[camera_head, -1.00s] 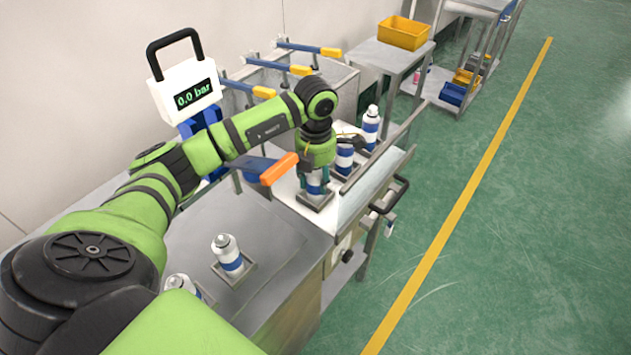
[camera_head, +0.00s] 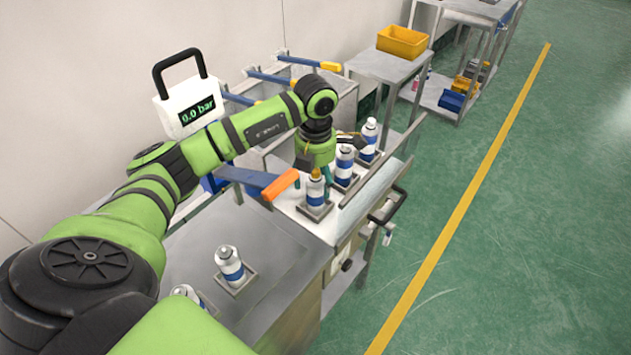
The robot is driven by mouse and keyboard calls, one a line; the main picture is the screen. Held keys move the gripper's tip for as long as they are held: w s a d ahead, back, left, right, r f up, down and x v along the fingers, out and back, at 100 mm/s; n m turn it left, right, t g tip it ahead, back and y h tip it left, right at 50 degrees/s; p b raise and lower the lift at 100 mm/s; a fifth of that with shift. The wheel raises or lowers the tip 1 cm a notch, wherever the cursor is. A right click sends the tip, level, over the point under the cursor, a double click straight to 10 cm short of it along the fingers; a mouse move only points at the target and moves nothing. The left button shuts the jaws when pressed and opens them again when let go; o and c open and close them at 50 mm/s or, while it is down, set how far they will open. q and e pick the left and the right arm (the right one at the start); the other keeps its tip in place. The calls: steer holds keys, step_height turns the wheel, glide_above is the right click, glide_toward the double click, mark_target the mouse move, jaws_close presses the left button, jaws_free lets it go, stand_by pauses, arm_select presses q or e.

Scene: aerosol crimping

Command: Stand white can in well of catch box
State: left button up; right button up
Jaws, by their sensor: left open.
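A white can with a blue band (camera_head: 315,190) stands upright in a square holder (camera_head: 317,212) on the white-topped box (camera_head: 290,198). My left gripper (camera_head: 317,172) is open directly above this can, its fingers near the can's top. The can's top shows an orange-yellow tint and is partly hidden by the gripper. Two more white and blue cans, one nearer (camera_head: 344,166) and one farther (camera_head: 369,140), stand upright in the same row. Whether the fingers still touch the can cannot be told. My right gripper is not in view.
A can in a square holder (camera_head: 230,266) stands on the grey bench, with another can (camera_head: 186,292) partly hidden by my arm. An orange-ended lever (camera_head: 281,184) lies close beside the gripper. A gauge reading 0.0 bar (camera_head: 190,108) stands behind my arm.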

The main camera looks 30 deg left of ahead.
arm_select(q)
step_height(320, 180, up, 9)
steer(key=p, duration=0.4)
steer(key=shift+f, duration=0.2)
stand_by(0.8)
